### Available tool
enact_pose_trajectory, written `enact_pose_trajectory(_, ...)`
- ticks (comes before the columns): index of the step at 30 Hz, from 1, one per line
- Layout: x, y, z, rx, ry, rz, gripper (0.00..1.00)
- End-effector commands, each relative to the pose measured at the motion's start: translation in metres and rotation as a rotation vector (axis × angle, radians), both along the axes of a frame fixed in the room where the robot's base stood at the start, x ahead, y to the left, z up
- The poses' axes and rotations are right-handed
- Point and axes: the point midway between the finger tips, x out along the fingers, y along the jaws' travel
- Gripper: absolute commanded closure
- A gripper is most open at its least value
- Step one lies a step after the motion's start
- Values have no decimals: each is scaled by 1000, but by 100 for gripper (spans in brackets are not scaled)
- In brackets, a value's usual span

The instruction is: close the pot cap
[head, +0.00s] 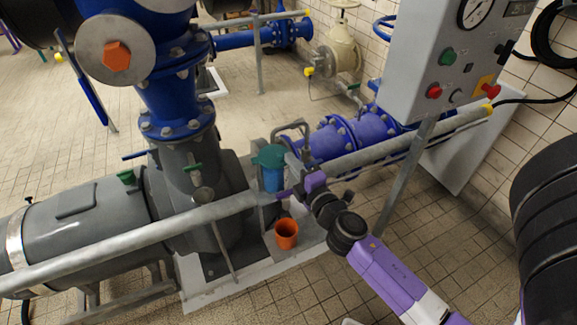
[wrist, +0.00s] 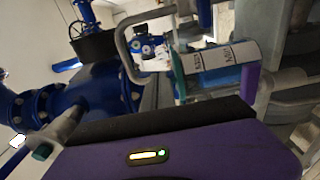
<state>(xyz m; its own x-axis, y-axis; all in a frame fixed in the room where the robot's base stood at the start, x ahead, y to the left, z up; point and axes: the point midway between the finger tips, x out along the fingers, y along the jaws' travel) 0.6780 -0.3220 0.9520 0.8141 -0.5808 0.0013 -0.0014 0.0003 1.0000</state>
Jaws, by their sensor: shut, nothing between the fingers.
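The pot is a small blue cylinder (head: 272,180) beside the grey pump base, just behind the grey handrail. Its teal cap (head: 268,156) sits at its top; I cannot tell whether it is fully seated. In the wrist view the pot (wrist: 226,80) lies sideways with a white label, and the teal cap (wrist: 179,76) is at its left end. My gripper (head: 283,194) is purple and shut, with nothing held. Its tip is close to the pot's right side, low beside the body; contact is unclear. A purple finger part (wrist: 250,84) shows by the pot's far end.
The grey handrail (head: 130,243) crosses in front of the pot. A bent grey pipe (head: 291,127) rises behind it. An orange cup (head: 286,233) stands below my gripper. A grey control box (head: 455,70) is at right. Tiled floor at front is clear.

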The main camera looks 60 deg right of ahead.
Motion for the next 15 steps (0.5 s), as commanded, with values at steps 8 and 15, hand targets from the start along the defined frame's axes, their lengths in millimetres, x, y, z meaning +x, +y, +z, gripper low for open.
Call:
enact_pose_trajectory(8, 2, -11, 0, 0, 0, -1, 100)
enact_pose_trajectory(15, 2, -14, 0, 1, 1, -2, 100)
